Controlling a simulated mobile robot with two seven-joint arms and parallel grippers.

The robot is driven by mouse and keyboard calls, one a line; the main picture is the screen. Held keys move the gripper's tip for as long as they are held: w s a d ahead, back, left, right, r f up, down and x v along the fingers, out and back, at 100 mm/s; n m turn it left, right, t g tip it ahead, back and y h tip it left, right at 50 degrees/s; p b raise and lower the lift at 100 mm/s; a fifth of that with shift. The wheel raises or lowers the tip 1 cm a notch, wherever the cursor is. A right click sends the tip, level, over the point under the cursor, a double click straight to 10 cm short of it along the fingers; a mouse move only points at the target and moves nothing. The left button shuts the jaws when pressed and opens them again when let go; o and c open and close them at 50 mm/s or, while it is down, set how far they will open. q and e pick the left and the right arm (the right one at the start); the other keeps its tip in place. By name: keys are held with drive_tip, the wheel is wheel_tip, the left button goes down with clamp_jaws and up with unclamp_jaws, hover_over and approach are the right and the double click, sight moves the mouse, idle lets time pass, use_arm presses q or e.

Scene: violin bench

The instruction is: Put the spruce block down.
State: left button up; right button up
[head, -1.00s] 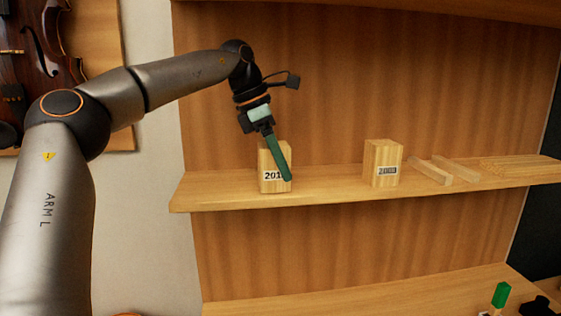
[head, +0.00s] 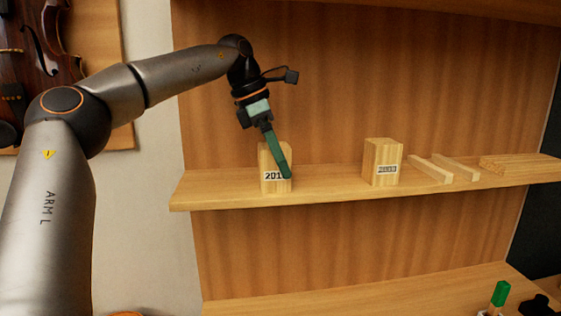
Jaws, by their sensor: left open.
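A pale wooden block (head: 267,184) with a label reading "201" and a part I cannot see stands upright on the left part of the shelf (head: 330,188). I take it for the spruce block. My left gripper (head: 287,176) reaches down from above, and its green finger covers the block's right side. The gripper is open, with the finger against or just in front of the block; I cannot tell whether they touch. The second finger is hidden.
A second labelled wooden block (head: 382,160) stands further right on the shelf. Beyond it lie pale wooden strips (head: 455,168) and a flat wooden piece (head: 505,165). A green object (head: 500,294) is at the lower right. The shelf between the two blocks is clear.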

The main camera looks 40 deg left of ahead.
sight(265, 145)
use_arm(q)
drive_tip(key=v, duration=0.6)
drive_tip(key=shift+s+r, duration=0.2)
drive_tip(key=shift+r, duration=0.15)
drive_tip(key=shift+a, duration=0.1)
